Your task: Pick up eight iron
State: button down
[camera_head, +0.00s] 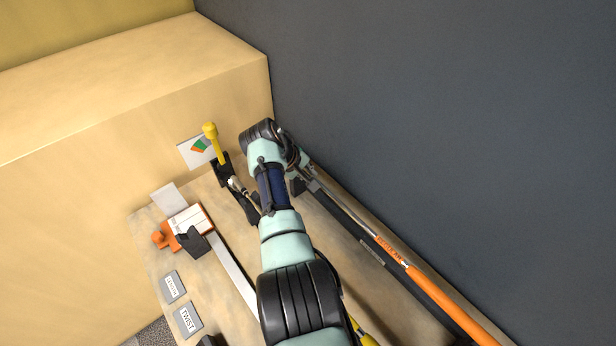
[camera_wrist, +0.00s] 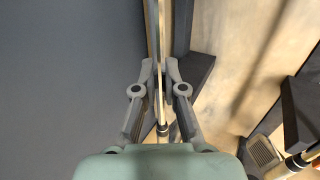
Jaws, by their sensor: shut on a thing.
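A club with a thin steel shaft and an orange grip (camera_head: 440,292) lies along the wall side of the bench in the head view. I cannot read its number, so I cannot tell if it is the eight iron. My gripper (camera_wrist: 161,75) is shut on its pale shaft (camera_wrist: 162,92) in the wrist view, with one finger on each side. A dark collar shows on the shaft close to the palm. In the head view my arm covers most of the gripper, and the club's head is hidden.
A dark rail (camera_head: 345,215) runs beside the club, close to the grey wall (camera_head: 450,110). Left of my arm are a black stand (camera_head: 222,168) with a yellow tool (camera_head: 210,135), a white-topped box (camera_head: 190,218), and two label plates (camera_head: 187,320). A high wooden block bounds the back.

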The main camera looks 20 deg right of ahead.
notch_tip(320, 180, up, 16)
jog(key=p, duration=0.2)
jog(key=shift+r, duration=0.25)
dwell(1.4)
